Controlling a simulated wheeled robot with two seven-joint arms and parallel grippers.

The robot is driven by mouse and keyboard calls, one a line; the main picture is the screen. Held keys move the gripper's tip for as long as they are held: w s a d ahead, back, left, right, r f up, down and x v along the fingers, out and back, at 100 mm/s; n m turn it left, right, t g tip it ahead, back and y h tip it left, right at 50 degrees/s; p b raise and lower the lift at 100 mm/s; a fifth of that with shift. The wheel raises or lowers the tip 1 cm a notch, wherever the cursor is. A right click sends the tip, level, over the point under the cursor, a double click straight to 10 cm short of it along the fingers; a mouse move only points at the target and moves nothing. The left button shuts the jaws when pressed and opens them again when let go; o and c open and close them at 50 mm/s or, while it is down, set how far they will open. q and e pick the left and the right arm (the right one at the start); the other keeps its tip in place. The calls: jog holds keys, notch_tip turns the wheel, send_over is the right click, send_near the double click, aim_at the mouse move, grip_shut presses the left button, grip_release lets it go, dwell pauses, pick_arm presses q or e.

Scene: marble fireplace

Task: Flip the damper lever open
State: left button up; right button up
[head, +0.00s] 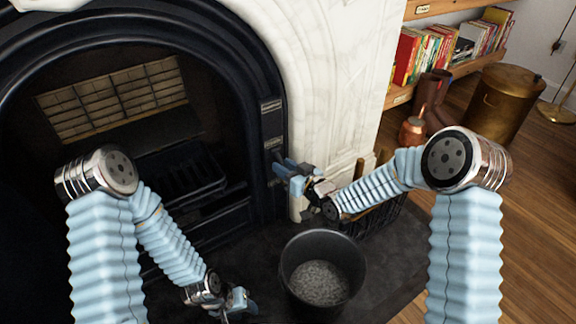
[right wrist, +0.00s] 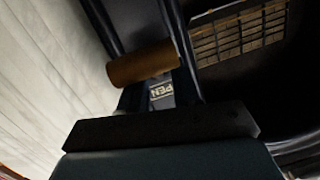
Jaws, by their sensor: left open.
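The damper lever shows in the right wrist view as a brown cylindrical handle (right wrist: 142,63) in front of the dark fireplace frame. Just below it in that view is a small plate (right wrist: 161,92) with upside-down letters reading "PEN". My right gripper (head: 280,168) is at the frame's right side in the head view and hides the lever there. Its dark finger (right wrist: 160,125) lies below the handle in the wrist view, with a gap between them; its opening cannot be made out. My left gripper (head: 236,306) is open and low over the hearth, away from the lever.
A dark bucket (head: 322,272) of grey material stands on the hearth below my right gripper. A black rack (head: 378,222) stands beside the white marble surround (head: 335,90). A brass bin (head: 500,100) and bookshelf (head: 450,45) are farther right.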

jog(key=o, duration=1)
jog(key=shift+s+d+f, duration=0.2)
jog(key=shift+d+f, duration=0.05)
jog(key=shift+f, duration=0.2)
jog(key=shift+c, duration=0.2)
jog(key=shift+o, duration=1)
jog(key=shift+w+d+f, duration=0.1)
jog(key=shift+w+f, duration=0.05)
jog(key=shift+w, duration=0.05)
jog(key=shift+w+d+f, duration=0.1)
jog(key=shift+w+f, duration=0.05)
jog(key=shift+w, duration=0.05)
jog(key=shift+s+r, duration=0.15)
jog(key=shift+r, duration=0.2)
jog(key=p+v, duration=0.1)
jog(key=v, duration=1.2)
jog(key=shift+s+d, duration=0.2)
